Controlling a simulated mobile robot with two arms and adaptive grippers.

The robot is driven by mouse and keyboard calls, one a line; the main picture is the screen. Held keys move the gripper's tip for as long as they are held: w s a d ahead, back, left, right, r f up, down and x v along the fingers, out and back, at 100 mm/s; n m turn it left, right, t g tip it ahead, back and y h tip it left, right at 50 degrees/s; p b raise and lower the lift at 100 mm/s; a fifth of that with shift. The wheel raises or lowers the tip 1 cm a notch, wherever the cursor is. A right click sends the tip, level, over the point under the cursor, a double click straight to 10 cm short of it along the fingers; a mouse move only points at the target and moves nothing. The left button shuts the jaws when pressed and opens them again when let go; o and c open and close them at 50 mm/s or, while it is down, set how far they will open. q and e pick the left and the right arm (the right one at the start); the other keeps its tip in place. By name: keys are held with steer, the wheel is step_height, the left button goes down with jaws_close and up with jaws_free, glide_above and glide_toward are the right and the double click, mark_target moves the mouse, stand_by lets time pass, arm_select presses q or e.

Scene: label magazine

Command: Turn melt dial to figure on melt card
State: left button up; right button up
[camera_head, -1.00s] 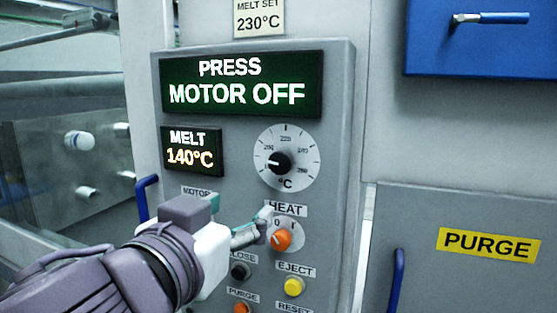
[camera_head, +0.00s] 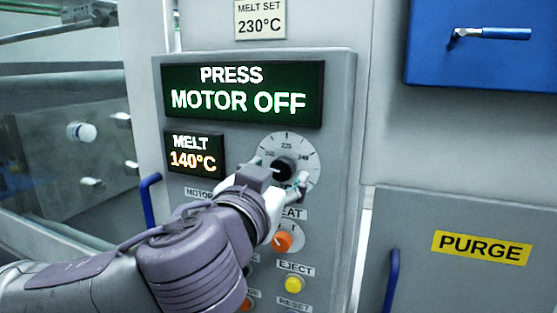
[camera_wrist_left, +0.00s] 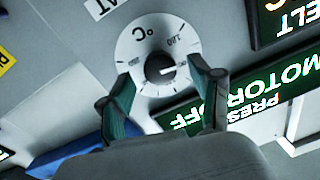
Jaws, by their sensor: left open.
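The melt dial is a black knob on a round white scale plate (camera_head: 312,163) on the grey control panel. The knob (camera_wrist_left: 160,68) shows well in the left wrist view, where the upside-down plate (camera_wrist_left: 137,42) is marked °C. My left gripper (camera_head: 279,172) is open in front of the dial, its fingers on either side of the knob. I cannot tell whether the fingers touch it. The gripper partly hides the dial in the head view. The melt card (camera_head: 260,20) above the panel reads MELT SET 230°C. My right gripper is not in view.
Displays read PRESS MOTOR OFF (camera_head: 242,93) and MELT 140°C (camera_head: 194,153). Below the dial are an orange heat knob (camera_head: 282,242) and a yellow eject button (camera_head: 295,283). Blue handles (camera_head: 149,200) (camera_head: 391,281) stand out on both sides of the panel.

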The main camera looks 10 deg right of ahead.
arm_select(q)
steer(key=shift+x, duration=0.9)
steer(key=c, duration=1.1)
steer(key=shift+c, duration=0.2)
